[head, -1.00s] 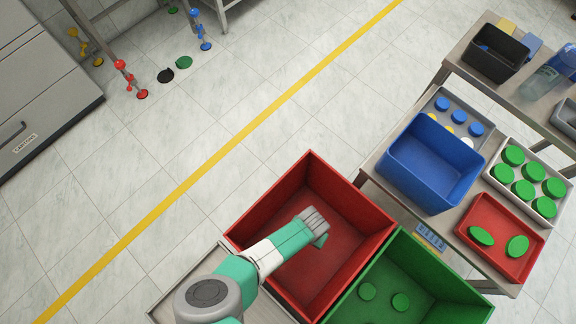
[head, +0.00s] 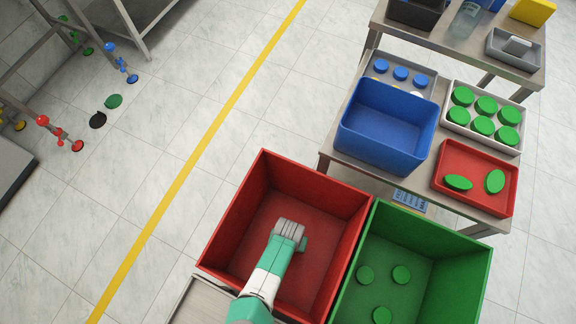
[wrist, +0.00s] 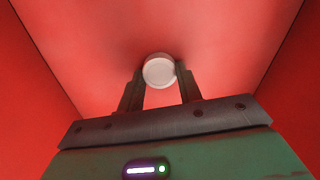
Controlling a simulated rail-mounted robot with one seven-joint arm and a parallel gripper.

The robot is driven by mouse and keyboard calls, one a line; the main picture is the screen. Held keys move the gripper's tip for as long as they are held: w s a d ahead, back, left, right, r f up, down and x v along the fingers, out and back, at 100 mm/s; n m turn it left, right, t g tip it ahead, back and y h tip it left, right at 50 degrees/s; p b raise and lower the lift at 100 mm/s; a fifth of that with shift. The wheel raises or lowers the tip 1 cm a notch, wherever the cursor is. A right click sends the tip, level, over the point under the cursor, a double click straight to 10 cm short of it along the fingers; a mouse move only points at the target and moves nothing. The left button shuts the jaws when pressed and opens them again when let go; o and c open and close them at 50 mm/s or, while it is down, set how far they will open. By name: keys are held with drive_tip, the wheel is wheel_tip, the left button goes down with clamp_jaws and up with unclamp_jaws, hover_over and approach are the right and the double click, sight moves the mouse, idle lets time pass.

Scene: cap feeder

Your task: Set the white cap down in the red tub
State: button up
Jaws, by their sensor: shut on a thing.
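The red tub (head: 338,211) stands at the lower middle of the head view, open at the top. My gripper (head: 290,229) is inside its outline, seen from above and behind. In the wrist view, my gripper (wrist: 160,82) is shut on the white cap (wrist: 159,70), a round pale disc held between the fingertips. Red walls and floor surround it there. The cap does not show in the head view, where the hand hides it. I cannot tell how far the cap is above the tub floor.
A green tub (head: 405,248) with green caps adjoins the red tub on the right. Behind them, a table bears a blue bin (head: 388,133), a red tray (head: 480,148) with two green caps and a white tray (head: 449,117) of green caps. Open floor lies left.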

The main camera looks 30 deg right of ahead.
drive_tip(key=shift+f, duration=0.1)
drive_tip(key=o, duration=1)
drive_tip(key=shift+c, duration=0.2)
wheel_tip(320, 180, up, 12)
drive_tip(key=p, duration=0.7)
